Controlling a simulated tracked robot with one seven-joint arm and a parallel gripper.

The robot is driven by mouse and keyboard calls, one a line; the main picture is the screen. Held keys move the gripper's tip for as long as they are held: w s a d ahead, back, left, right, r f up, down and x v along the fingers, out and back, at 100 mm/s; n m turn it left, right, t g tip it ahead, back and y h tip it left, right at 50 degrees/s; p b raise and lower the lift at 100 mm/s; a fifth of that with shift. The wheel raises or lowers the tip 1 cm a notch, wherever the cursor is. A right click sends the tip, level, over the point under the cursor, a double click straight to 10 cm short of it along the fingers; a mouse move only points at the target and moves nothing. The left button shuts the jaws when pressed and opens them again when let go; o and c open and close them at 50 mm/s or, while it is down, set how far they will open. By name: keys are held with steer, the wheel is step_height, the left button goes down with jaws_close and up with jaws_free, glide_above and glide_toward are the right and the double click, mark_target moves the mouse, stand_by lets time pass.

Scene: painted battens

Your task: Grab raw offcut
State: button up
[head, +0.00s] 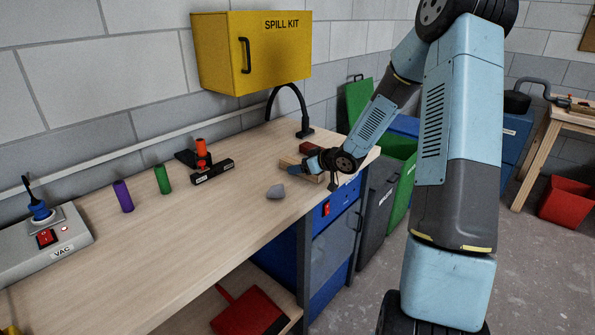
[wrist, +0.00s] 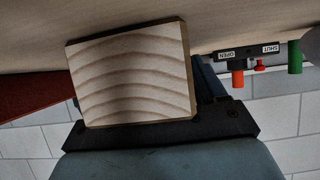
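The raw offcut, a bare pale wood piece (head: 288,160), is at the far right end of the bench, at my gripper (head: 307,166). In the wrist view its end face (wrist: 130,75), with curved grain, is large and close in front of my gripper. A dark finger shows behind its right edge; the other finger is hidden behind the offcut. I cannot tell whether the fingers press on it. A dark red painted piece (head: 311,148) lies just behind the offcut, and a dark red surface (wrist: 30,95) shows at left in the wrist view.
A black holder marked with labels (head: 212,173), a green cylinder (head: 163,180) and a purple cylinder (head: 123,196) stand farther left. A black curved lamp-like arm (head: 290,92) rises behind. The bench front is clear.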

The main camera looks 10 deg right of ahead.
steer(key=c, duration=0.9)
steer(key=shift+c, duration=0.2)
